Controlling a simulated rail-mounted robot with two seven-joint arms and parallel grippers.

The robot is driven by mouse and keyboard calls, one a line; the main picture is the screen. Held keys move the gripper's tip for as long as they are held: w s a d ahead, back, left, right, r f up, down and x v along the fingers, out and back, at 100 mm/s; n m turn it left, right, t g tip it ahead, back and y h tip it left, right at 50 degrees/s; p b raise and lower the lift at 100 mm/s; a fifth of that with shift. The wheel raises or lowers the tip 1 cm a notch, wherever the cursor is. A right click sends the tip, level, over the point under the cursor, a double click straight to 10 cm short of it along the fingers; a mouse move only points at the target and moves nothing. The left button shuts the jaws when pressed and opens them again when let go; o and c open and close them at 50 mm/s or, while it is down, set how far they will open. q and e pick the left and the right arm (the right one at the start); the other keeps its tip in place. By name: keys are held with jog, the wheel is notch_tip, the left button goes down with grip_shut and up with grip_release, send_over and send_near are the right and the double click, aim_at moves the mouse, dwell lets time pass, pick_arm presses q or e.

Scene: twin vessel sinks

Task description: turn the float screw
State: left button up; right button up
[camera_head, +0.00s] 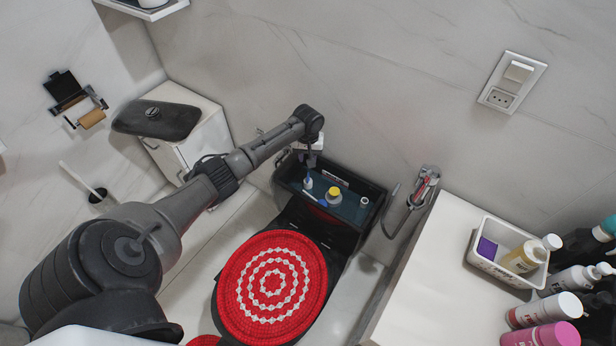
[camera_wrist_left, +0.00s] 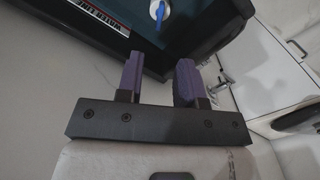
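The open dark toilet tank (camera_head: 348,222) stands against the wall behind the toilet, with water inside. In it I see a yellow-capped fitting (camera_head: 334,193), a white part with blue (camera_head: 308,184) and a small white cap (camera_head: 364,201). I cannot tell for sure which of these is the float screw. My left gripper (camera_head: 311,162) is above the tank's left part. In the left wrist view its purple fingers (camera_wrist_left: 160,75) are apart with nothing between them. A white part with blue (camera_wrist_left: 158,11) shows beyond the fingertips, inside the tank. My right gripper is not in view.
The toilet lid has a red and white cover (camera_head: 272,277). A white cabinet (camera_head: 193,135) with a dark tank lid (camera_head: 158,119) on it stands left. The counter (camera_head: 430,270) at right holds a white bin (camera_head: 480,262) and several bottles. A hand sprayer (camera_head: 424,185) hangs right of the tank.

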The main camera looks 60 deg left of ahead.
aim_at(308, 177)
pick_arm(q)
notch_tip(308, 177, down, 11)
jog(key=b, duration=0.4)
jog(key=shift+f+b, duration=0.1)
jog(key=shift+b, duration=0.3)
